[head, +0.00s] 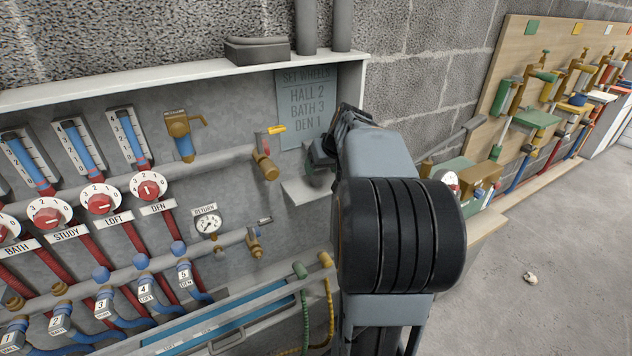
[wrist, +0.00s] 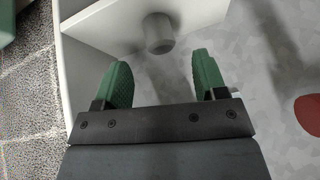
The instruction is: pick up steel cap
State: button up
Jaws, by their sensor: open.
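The steel cap is a short grey cylinder (wrist: 158,34) on a small pale shelf (wrist: 205,14), near the top of the wrist view. My gripper (wrist: 160,66) is open with its two green fingers apart. In that view the cap lies just beyond the fingertips, between their lines, and is not held. In the head view my gripper (head: 318,158) is mostly hidden behind my arm at the small shelf (head: 303,194). I cannot clearly make out the cap there.
The shelf is inside an open cabinet (head: 215,72) with pipes, red dials (head: 150,187), valves and a pressure gauge (head: 208,222) to the left. A brass tap (head: 265,160) is close to the shelf. A tool board (head: 505,80) and bench stand at right; the floor (head: 560,250) is mostly clear.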

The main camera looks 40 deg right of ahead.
aim_at(317, 173)
jog(key=b+x, duration=0.1)
jog(key=x, duration=0.3)
jog(key=shift+f+b, duration=0.1)
jog(key=shift+b, duration=0.2)
jog(key=c, duration=1)
